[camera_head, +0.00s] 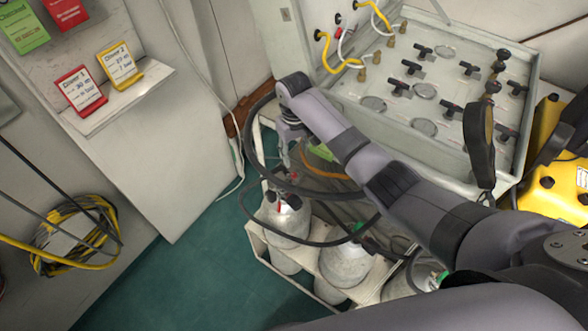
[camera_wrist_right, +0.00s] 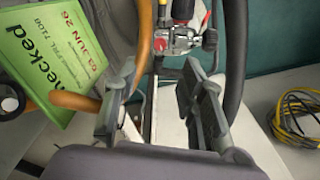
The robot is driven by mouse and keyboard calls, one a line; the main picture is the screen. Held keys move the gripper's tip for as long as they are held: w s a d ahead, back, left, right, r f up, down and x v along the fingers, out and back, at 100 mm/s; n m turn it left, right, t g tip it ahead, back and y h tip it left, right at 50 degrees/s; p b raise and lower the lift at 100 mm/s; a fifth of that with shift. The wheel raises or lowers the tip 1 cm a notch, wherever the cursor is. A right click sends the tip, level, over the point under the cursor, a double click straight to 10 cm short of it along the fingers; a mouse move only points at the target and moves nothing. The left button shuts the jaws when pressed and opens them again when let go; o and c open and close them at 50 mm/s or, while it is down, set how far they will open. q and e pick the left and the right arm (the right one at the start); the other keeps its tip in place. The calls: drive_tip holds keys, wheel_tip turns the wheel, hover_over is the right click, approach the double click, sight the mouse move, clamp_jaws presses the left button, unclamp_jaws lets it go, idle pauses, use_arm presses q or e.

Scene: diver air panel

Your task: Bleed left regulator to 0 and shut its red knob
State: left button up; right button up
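My right gripper (camera_head: 288,158) reaches down over the cylinder rack. In the wrist view it (camera_wrist_right: 158,103) is open, its two fingers apart with nothing gripped. My left gripper is out of view.
A black hose (camera_wrist_right: 237,60) and an orange hose (camera_wrist_right: 142,45) run close beside the fingers. A green tag (camera_wrist_right: 48,62) hangs at the left. The white rack (camera_head: 262,240) holds the cylinders. A valve panel (camera_head: 435,100) stands behind; open green floor (camera_head: 170,270) lies left.

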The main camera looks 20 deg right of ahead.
sight(294, 174)
wheel_tip(294, 174, down, 10)
drive_tip(key=shift+r+b, duration=0.2)
drive_tip(key=shift+b, duration=0.15)
clamp_jaws()
idle(0.4)
